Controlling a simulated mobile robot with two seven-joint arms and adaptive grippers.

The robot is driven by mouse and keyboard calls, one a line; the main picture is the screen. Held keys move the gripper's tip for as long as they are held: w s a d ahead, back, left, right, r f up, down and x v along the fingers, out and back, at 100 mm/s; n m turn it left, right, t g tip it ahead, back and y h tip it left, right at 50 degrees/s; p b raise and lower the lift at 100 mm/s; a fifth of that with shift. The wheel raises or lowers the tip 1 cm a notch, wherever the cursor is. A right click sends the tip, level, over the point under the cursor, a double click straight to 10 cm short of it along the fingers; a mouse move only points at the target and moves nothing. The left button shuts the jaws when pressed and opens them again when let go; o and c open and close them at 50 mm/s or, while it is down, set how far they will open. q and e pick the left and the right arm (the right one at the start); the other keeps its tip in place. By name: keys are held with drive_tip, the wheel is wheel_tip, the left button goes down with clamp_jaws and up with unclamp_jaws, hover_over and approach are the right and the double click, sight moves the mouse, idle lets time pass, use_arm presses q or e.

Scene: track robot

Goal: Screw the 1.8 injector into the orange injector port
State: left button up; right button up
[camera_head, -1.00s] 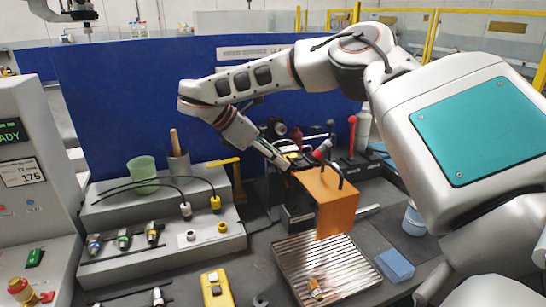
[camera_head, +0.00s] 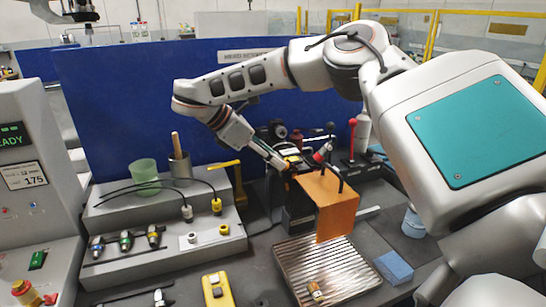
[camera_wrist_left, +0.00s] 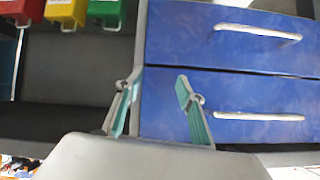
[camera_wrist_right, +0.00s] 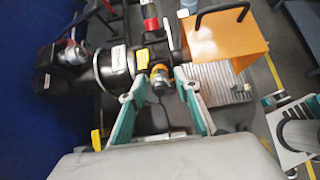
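My right gripper (camera_wrist_right: 160,73) is at the black machine (camera_wrist_right: 115,68), beside the orange block (camera_wrist_right: 220,38). Its fingers stand apart on either side of a small round part with an orange-yellow ring (camera_wrist_right: 159,76). I cannot tell whether this is the orange port alone or has an injector in it. In the head view the right gripper (camera_head: 280,163) reaches the machine from the left. Several injectors (camera_head: 126,241) with coloured bands lie on the grey rack; I cannot read which is 1.8. My left gripper (camera_wrist_left: 160,78) is open and empty in front of blue drawers (camera_wrist_left: 230,95).
Two cables with white and yellow plugs (camera_head: 216,205) lie over the rack, near a green cup (camera_head: 144,176). A ribbed metal tray (camera_head: 322,270) holds a small part. A yellow device (camera_head: 217,289) and a blue block (camera_head: 394,267) lie on the bench. A blue panel stands behind.

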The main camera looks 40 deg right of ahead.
idle(0.4)
drive_tip(key=shift+r+n+p, duration=0.1)
drive_tip(key=shift+n+p, duration=0.6)
drive_tip(key=shift+p, duration=0.05)
drive_tip(key=n, duration=0.6)
drive_tip(key=shift+n, duration=0.3)
drive_tip(key=n, duration=0.4)
drive_tip(key=shift+n, duration=0.5)
drive_tip(key=n, duration=0.9)
drive_tip(key=shift+n, duration=1.1)
